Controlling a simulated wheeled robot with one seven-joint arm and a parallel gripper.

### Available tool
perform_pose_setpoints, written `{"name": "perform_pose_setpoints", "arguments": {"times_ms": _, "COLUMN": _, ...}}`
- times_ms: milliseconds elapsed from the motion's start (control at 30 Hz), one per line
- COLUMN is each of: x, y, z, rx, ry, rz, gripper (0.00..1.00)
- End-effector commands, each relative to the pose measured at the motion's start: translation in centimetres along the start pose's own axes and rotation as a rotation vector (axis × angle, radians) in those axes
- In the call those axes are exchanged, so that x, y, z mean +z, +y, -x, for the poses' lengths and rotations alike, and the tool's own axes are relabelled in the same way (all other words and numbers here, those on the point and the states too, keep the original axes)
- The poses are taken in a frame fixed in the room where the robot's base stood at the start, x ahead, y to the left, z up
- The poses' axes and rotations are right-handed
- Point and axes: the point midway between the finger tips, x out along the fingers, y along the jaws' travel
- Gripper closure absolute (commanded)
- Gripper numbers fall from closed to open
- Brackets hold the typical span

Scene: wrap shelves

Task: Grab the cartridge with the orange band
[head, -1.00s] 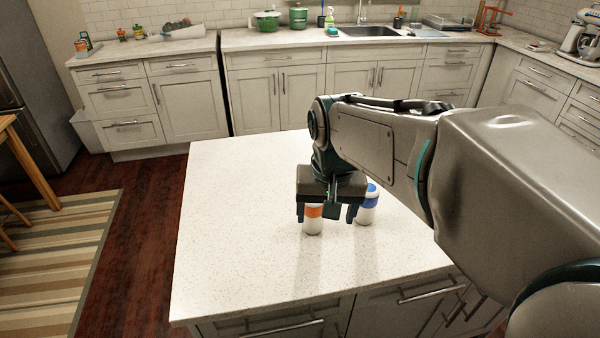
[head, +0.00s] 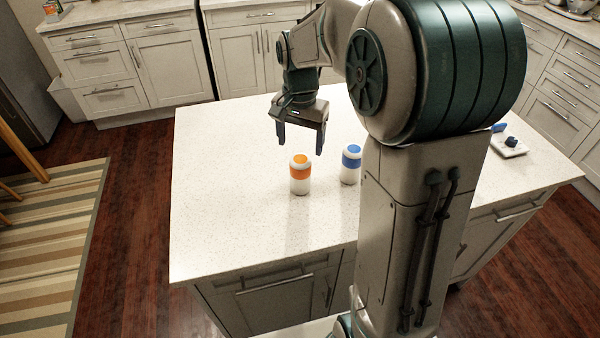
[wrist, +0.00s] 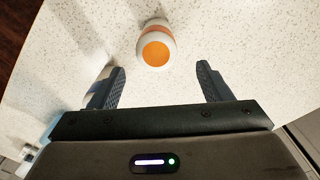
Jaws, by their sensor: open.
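The cartridge with the orange band (head: 300,175) is white with an orange top and stands upright on the pale speckled island top. My gripper (head: 301,146) is open and empty, raised above the counter behind the cartridge in the head view. In the wrist view the orange-topped cartridge (wrist: 155,48) lies beyond the fingertips of the open gripper (wrist: 160,75), roughly centred between them and apart from both. A similar white cartridge with a blue band (head: 350,164) stands upright to its right, partly beside my arm.
The island top (head: 225,205) is clear to the left of the cartridges. A small pale tray with dark blue pieces (head: 508,144) sits at the right of the island. Cabinets (head: 165,60) line the back.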

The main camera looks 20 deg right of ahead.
Motion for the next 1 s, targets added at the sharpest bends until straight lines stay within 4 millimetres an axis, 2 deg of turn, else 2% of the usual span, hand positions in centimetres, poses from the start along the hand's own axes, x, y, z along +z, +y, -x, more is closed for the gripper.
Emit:
{"name": "perform_pose_setpoints", "arguments": {"times_ms": 200, "x": 0.1, "y": 0.1, "z": -1.5, "rx": 0.002, "ry": -0.002, "rz": 0.001, "gripper": 0.28}}
{"name": "perform_pose_setpoints", "arguments": {"times_ms": 500, "x": 0.3, "y": 0.4, "z": -5.6, "rx": 0.001, "ry": -0.001, "rz": 0.001, "gripper": 0.28}}
{"name": "perform_pose_setpoints", "arguments": {"times_ms": 767, "x": 0.3, "y": 0.4, "z": -6.0, "rx": 0.0, "ry": 0.001, "rz": 0.001, "gripper": 0.28}}
{"name": "perform_pose_setpoints", "arguments": {"times_ms": 800, "x": 0.3, "y": 0.4, "z": -6.0, "rx": 0.0, "ry": 0.001, "rz": 0.001, "gripper": 0.31}}
{"name": "perform_pose_setpoints", "arguments": {"times_ms": 967, "x": 0.3, "y": 0.4, "z": -6.0, "rx": 0.0, "ry": 0.001, "rz": 0.001, "gripper": 0.75}}
{"name": "perform_pose_setpoints", "arguments": {"times_ms": 1000, "x": 0.3, "y": 0.4, "z": -6.0, "rx": 0.0, "ry": 0.001, "rz": 0.001, "gripper": 0.78}}
